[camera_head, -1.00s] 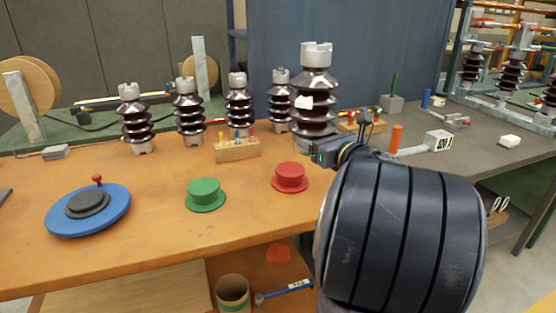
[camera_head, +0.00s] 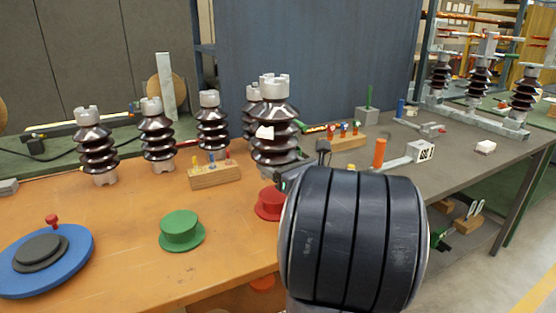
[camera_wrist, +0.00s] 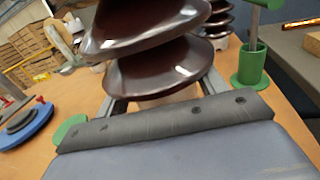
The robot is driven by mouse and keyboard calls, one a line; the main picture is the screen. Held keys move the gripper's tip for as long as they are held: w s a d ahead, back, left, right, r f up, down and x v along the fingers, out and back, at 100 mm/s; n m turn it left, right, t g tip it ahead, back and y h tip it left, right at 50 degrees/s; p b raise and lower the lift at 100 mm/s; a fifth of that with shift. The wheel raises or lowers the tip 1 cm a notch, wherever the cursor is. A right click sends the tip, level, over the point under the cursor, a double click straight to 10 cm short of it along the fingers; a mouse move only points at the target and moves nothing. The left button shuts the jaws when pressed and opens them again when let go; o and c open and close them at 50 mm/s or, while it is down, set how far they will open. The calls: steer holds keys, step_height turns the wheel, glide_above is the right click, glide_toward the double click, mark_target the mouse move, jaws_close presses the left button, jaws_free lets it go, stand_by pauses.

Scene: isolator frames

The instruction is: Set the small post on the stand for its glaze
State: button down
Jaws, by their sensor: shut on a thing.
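A brown ribbed post (camera_head: 274,150) with a grey metal cap and a white patch stands out large in the head view, upright, in front of another post. In the wrist view a brown ribbed post (camera_wrist: 160,70) fills the middle, between the grey fingers of my gripper (camera_wrist: 165,92), which is shut on it. A green stand (camera_head: 182,231) is on the orange bench, bare on top. A red stand (camera_head: 268,204) is right of it, partly covered by my arm. I cannot tell whether the held post touches anything below.
Several similar brown posts (camera_head: 97,150) stand in a row at the back. A wooden block with coloured pegs (camera_head: 214,176) lies before them. A blue disc (camera_head: 75,265) with a dark centre is at front left. An orange cylinder (camera_head: 379,153) stands on the grey bench at right.

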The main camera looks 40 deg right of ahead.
steer(key=shift+f+b, duration=0.75)
steer(key=shift+f, duration=1.5)
steer(key=shift+f, duration=0.15)
steer(key=c, duration=0.7)
jaws_free()
steer(key=shift+f, duration=0.35)
steer(key=o, duration=0.5)
steer(key=shift+c, duration=0.2)
steer(key=shift+r, duration=0.1)
steer(key=shift+s+r, duration=0.1)
steer(key=shift+r, duration=0.05)
steer(key=s, duration=0.8)
steer(key=s+p, duration=0.1)
steer(key=s, duration=0.3)
steer(key=shift+a, duration=0.3)
